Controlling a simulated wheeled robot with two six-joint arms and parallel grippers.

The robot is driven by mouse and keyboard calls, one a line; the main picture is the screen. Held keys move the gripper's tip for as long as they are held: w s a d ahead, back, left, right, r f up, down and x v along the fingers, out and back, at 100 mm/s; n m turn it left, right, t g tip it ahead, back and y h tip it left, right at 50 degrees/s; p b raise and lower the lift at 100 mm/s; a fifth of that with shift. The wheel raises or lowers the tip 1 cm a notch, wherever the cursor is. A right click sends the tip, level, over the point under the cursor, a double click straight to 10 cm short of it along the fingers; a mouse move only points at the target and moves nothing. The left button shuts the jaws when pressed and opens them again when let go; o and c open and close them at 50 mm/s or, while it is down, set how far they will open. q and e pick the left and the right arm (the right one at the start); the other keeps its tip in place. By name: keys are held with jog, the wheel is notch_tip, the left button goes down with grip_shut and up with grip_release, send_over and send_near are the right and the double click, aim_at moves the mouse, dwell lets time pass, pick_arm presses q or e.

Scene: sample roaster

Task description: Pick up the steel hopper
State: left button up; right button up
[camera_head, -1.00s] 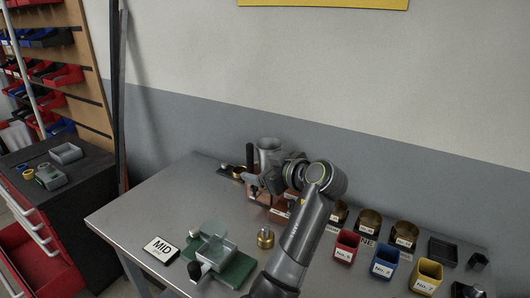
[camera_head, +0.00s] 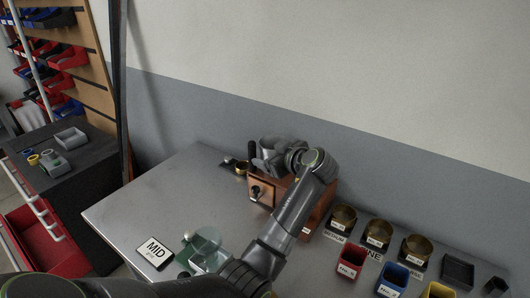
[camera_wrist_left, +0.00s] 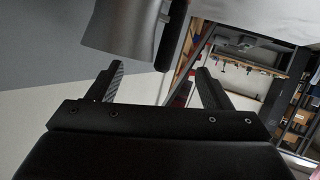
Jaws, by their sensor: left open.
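The steel hopper (camera_head: 267,143) stands on top of a wooden box with a drawer (camera_head: 261,189) at the back of the bench. My left gripper (camera_head: 260,162) is at the hopper's front side and hides its lower part. In the left wrist view the grey flared hopper (camera_wrist_left: 124,28) shows at the top, just beyond the fingertips of the left gripper (camera_wrist_left: 156,85). The fingers are spread, with nothing between them. I cannot tell whether they touch the hopper. My right gripper is not in view.
Brass cups (camera_head: 377,232) and coloured bins (camera_head: 351,262) stand to the right. A glass-topped fixture (camera_head: 207,246) and a MID card (camera_head: 155,251) are at the front. A black upright handle (camera_head: 251,151) is left of the hopper. The bench's left part is clear.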

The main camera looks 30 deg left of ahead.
pick_arm(q)
jog(key=p+x, duration=0.1)
jog(key=x, duration=0.5)
jog(key=shift+w+a+f, duration=0.15)
jog(key=shift+w+a, duration=0.05)
jog(key=shift+a, duration=0.15)
jog(key=shift+w+a+f, duration=0.15)
jog(key=shift+a+f, duration=0.05)
jog(key=shift+a, duration=0.15)
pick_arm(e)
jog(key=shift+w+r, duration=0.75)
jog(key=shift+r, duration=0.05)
pick_arm(q)
jog(key=shift+d, duration=0.1)
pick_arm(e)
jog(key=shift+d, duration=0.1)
pick_arm(q)
jog(key=c, duration=1.1)
